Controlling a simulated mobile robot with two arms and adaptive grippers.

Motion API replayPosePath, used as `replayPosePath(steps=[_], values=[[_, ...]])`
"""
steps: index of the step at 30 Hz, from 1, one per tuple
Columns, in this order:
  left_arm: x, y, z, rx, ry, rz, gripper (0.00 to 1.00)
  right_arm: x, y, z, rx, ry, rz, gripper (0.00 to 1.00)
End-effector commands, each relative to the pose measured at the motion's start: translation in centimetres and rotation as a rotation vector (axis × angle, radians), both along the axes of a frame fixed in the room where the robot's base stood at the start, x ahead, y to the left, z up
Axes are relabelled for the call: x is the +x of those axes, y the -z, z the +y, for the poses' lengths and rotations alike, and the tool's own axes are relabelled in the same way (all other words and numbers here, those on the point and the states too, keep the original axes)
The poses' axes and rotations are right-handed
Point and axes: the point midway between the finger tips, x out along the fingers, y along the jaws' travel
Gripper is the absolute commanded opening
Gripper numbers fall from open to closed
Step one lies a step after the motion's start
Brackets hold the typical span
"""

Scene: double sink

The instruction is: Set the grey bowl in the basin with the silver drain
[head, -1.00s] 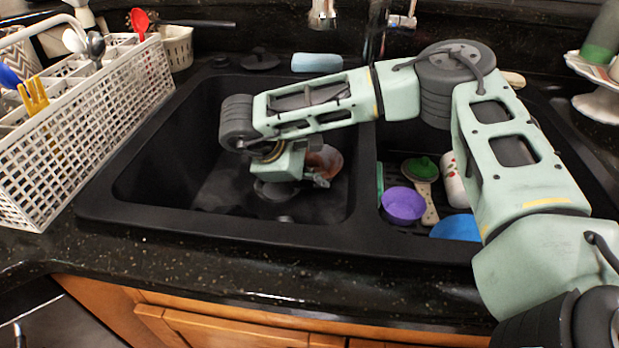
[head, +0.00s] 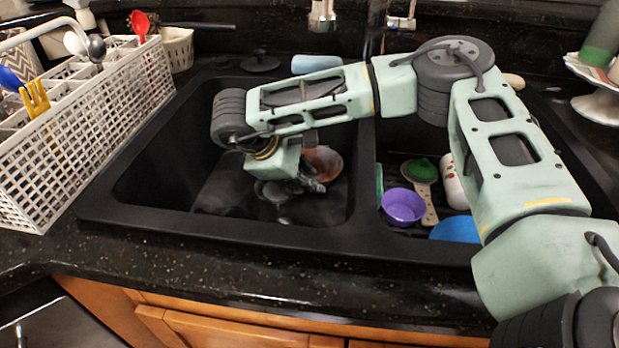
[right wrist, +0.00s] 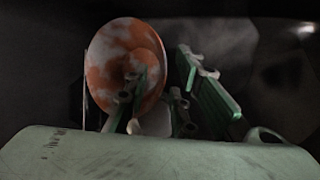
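My right arm reaches over the divider into the left basin (head: 140,188). My right gripper (head: 300,186) is low in that basin, beside a reddish-brown dish with grey patches (head: 325,160). In the right wrist view the right gripper's green fingers (right wrist: 170,85) stand apart, and one overlaps the brown dish (right wrist: 115,50). I see nothing clearly held between them. A dim grey rounded surface (right wrist: 225,42) lies behind the fingers; I cannot tell if it is the grey bowl. A small bright spot is near it, too unclear to name as the silver drain. My left gripper is out of view.
The right basin holds a purple bowl (head: 403,206), a green-headed brush (head: 422,172), a white-and-red cup (head: 453,188) and a blue dish (head: 457,229). A white utensil rack (head: 95,120) stands left of the sink. A faucet (head: 322,14) is behind.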

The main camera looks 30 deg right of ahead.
Motion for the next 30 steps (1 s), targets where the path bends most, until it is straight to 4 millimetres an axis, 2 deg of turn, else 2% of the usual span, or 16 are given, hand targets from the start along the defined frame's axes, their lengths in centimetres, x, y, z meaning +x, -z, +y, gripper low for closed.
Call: replayPosePath(steps=[1,6,12,18,30], values=[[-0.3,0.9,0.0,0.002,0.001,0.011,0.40,0.0,-1.2,0.8,0.001,-0.005,-0.005,0.23],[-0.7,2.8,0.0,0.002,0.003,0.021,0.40,-0.4,-4.3,2.9,0.001,-0.004,-0.003,0.23],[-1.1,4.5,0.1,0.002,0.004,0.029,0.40,-0.7,-7.1,4.8,-0.001,-0.002,-0.003,0.23],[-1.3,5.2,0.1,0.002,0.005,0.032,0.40,-0.9,-8.2,5.5,-0.001,-0.001,0.000,0.23],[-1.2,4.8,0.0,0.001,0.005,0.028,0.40,-0.9,-8.3,5.6,0.000,-0.002,-0.001,0.23]])
